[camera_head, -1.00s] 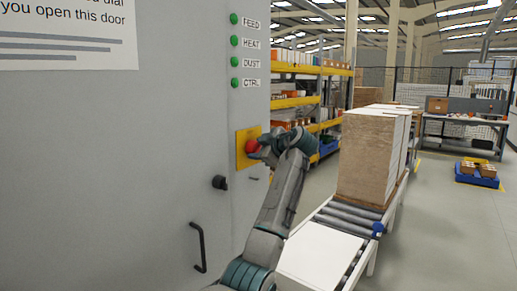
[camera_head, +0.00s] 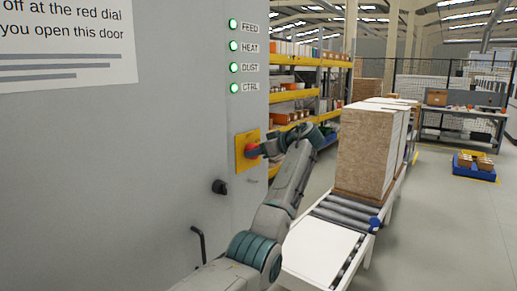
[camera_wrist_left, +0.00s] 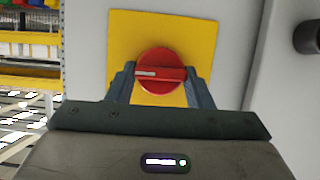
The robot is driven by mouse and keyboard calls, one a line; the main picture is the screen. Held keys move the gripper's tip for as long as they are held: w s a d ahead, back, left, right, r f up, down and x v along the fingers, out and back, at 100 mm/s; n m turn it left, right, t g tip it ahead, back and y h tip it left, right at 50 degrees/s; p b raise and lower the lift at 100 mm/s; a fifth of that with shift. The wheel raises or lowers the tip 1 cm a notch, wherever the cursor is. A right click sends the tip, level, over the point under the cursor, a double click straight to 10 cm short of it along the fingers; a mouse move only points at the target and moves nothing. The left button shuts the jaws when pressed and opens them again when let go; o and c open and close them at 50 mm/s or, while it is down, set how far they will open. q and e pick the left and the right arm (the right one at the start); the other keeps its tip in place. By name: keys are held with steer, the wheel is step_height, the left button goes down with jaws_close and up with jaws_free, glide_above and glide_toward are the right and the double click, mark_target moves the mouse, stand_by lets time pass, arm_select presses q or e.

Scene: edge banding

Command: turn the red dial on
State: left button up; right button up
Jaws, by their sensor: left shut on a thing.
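The red dial (camera_head: 252,150) sits on a yellow plate (camera_head: 241,160) on the grey cabinet front. It also shows in the left wrist view (camera_wrist_left: 160,62), its grip bar lying level with a white mark at the picture's left end. My left gripper (camera_wrist_left: 161,88) has one finger on each side of the bar and is shut on the dial. In the head view the left gripper (camera_head: 260,149) partly covers the dial. My right gripper is not in view.
Green lamps (camera_head: 233,68) labelled FEED, HEAT, DUST and CTRL glow brightly above the dial. A black knob (camera_head: 219,187) and a dark door handle (camera_head: 199,244) sit lower left. A roller conveyor (camera_head: 345,210) with stacked boards (camera_head: 367,150) stands right of my arm.

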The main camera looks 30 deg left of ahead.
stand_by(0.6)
arm_select(q)
steer(key=o, duration=1)
steer(key=b+v, duration=0.4)
steer(key=v, duration=0.6)
steer(key=shift+d+r, duration=0.2)
steer(key=shift+d, duration=0.15)
steer(key=shift+w, duration=0.1)
